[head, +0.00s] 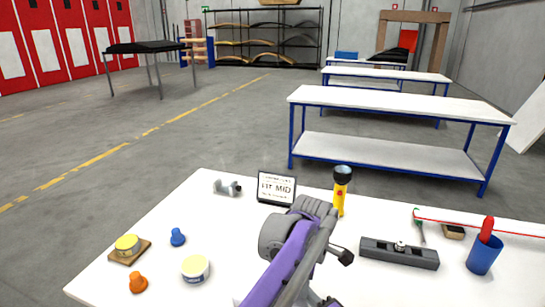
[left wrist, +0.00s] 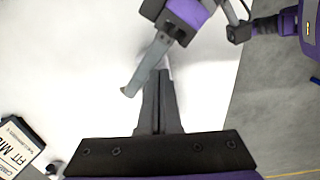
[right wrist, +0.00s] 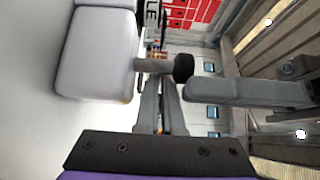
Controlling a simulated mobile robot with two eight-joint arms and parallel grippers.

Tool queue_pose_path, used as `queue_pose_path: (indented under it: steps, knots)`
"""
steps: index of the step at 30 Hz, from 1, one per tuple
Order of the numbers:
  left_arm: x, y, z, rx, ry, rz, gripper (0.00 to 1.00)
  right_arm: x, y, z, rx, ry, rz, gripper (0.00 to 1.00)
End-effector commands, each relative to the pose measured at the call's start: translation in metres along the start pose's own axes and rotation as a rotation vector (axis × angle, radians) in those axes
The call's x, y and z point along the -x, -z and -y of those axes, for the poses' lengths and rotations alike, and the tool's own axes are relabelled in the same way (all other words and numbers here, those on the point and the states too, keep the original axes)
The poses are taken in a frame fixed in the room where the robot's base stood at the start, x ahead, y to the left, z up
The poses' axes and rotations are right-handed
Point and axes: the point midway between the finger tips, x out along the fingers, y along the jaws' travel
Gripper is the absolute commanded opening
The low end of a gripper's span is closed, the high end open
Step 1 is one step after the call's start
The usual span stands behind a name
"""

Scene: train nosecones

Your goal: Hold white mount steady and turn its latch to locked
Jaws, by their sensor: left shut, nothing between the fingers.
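A pale grey-white bracket with a dark knob, which looks like the white mount (head: 222,187), sits near the table's far left corner in the head view. How its latch is turned is too small to tell. My left gripper (left wrist: 158,74) is shut and empty above the white table in the left wrist view. A grey finger of my right gripper (left wrist: 145,70) crosses close by its tips. In the right wrist view, the fingertips of my right gripper (right wrist: 162,80) are partly hidden behind a grey cylinder with a black end (right wrist: 182,67). I cannot tell whether they touch it.
A sign (head: 276,188) stands right of the bracket, with a yellow torch (head: 340,190) beyond it. A dark grey block (head: 399,253) and a blue cup (head: 484,253) are at the right. Cones and tubs, including a cream tub (head: 195,269), stand at the front left.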

Motion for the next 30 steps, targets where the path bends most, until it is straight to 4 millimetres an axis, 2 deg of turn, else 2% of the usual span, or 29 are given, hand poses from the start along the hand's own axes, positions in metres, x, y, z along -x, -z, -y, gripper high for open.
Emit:
queue_pose_path:
  steps: [30]
  knots:
    - [-0.0001,0.0073,-0.0034,0.001,0.000,-0.001,0.00,0.0001,0.0003,0.0000,0.000,0.000,-0.001,0.00]
